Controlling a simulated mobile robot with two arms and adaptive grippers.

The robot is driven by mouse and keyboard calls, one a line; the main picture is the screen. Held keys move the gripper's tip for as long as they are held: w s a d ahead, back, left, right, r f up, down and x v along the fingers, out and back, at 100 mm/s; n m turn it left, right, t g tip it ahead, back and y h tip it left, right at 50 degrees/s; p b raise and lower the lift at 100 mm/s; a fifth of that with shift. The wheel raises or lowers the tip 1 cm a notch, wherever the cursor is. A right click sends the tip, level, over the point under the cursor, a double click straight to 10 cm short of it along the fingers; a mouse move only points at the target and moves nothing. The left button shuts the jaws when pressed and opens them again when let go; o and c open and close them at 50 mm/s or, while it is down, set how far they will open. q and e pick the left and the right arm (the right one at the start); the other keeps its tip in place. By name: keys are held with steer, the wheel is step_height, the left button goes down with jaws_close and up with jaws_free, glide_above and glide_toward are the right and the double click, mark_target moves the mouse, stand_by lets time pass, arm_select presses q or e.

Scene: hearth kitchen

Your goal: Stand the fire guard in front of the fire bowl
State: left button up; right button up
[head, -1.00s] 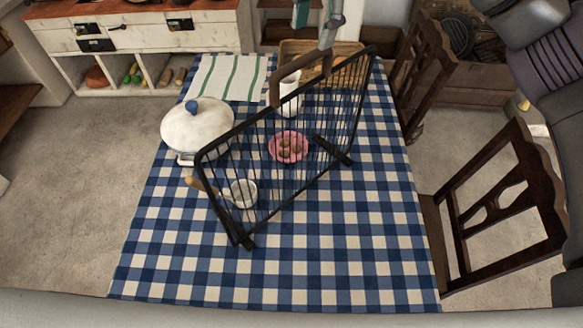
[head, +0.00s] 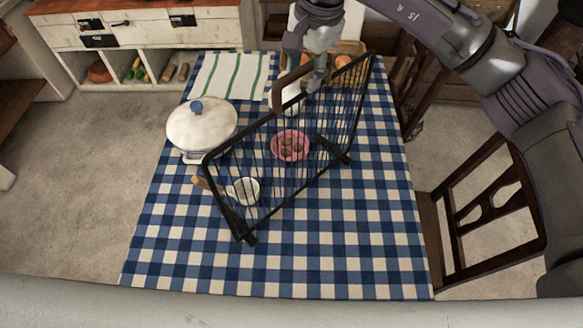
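The fire guard (head: 262,143) is a black wire-barred screen with a brown handle (head: 291,82) and dark feet. It stands at a slant on the blue-and-white checked table. My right gripper (head: 317,80) comes from the upper right and is at the far end of the handle, close to it or touching it. Its fingers are small and partly mixed with the handle, so I cannot tell whether they are closed. My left gripper is not in view.
A striped towel (head: 231,76) lies behind. The table front (head: 300,270) is clear; a chair (head: 490,215) stands right.

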jaws_close()
steer(key=shift+w+r, duration=0.1)
steer(key=shift+w, duration=0.05)
